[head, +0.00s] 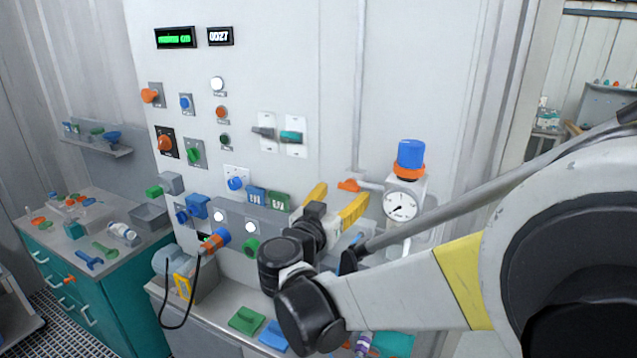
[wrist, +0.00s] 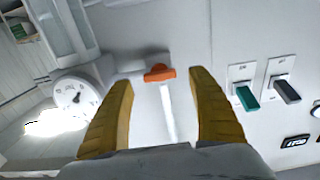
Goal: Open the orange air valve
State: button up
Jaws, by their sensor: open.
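The orange air valve (head: 348,185) is a small handle on the pipe at the left of the regulator with the round gauge on the wall panel. In the wrist view the orange valve handle (wrist: 159,73) lies crosswise between and beyond my fingertips. My gripper (head: 334,200) has yellow fingers and is spread open in front of the panel, near the valve. In the wrist view my gripper (wrist: 160,78) is empty, with a finger on each side of the handle. I cannot tell how far the fingertips are from the handle.
A gauge (head: 400,206) under a blue knob (head: 411,154) sits right of the valve. Two lever switches, one dark (head: 263,132) and one teal (head: 291,136), are above left. A teal cabinet (head: 95,270) stands at left.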

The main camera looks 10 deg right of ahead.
aim_at(348, 189)
jog(key=x, duration=0.4)
jog(key=shift+w, duration=0.1)
jog(key=c, duration=1.2)
jog(key=shift+o, duration=0.2)
